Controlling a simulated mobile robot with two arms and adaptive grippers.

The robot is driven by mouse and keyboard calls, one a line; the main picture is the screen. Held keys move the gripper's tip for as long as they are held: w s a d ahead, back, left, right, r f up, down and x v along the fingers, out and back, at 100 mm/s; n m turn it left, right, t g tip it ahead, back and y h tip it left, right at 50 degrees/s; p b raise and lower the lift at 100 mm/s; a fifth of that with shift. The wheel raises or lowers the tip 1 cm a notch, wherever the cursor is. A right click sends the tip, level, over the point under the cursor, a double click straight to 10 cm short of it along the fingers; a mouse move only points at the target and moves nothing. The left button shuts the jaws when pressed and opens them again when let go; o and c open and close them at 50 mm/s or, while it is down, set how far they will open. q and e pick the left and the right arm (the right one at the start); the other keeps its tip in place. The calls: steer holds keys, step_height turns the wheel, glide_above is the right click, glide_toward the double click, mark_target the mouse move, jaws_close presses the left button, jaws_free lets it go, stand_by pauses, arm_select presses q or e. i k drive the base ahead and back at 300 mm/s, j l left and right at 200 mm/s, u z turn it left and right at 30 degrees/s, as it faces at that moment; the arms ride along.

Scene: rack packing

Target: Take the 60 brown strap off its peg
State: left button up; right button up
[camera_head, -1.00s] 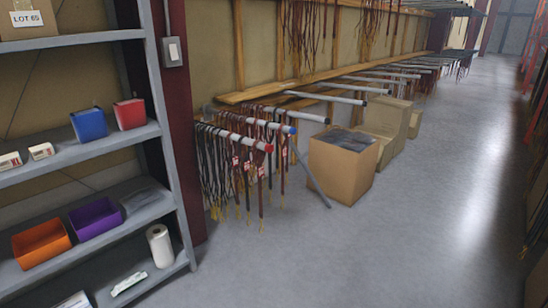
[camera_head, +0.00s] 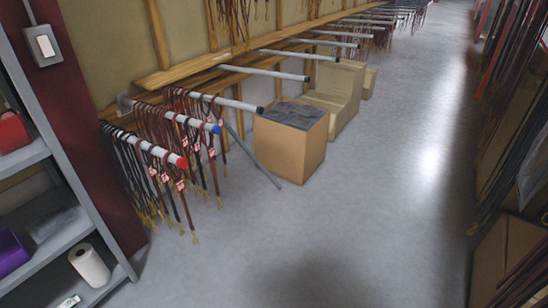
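Several straps hang on pegs that stick out from the wooden wall rack at the left. Dark and brown straps with red-and-white tags hang on the peg with the red tip (camera_head: 165,154). The tags are too small to read, so I cannot tell which strap is the 60 one. Neither of my grippers is in view.
An open cardboard box (camera_head: 292,140) stands on the floor right of the pegs, with more boxes (camera_head: 337,90) behind it. A grey shelf unit (camera_head: 60,158) is at the left. The aisle floor (camera_head: 350,220) is clear. More straps hang at the right.

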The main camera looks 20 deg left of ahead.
mark_target(211, 150)
steer(key=i+l, duration=0.1)
steer(key=i, duration=0.55)
steer(key=i+l+u, duration=0.1)
steer(key=i, duration=0.55)
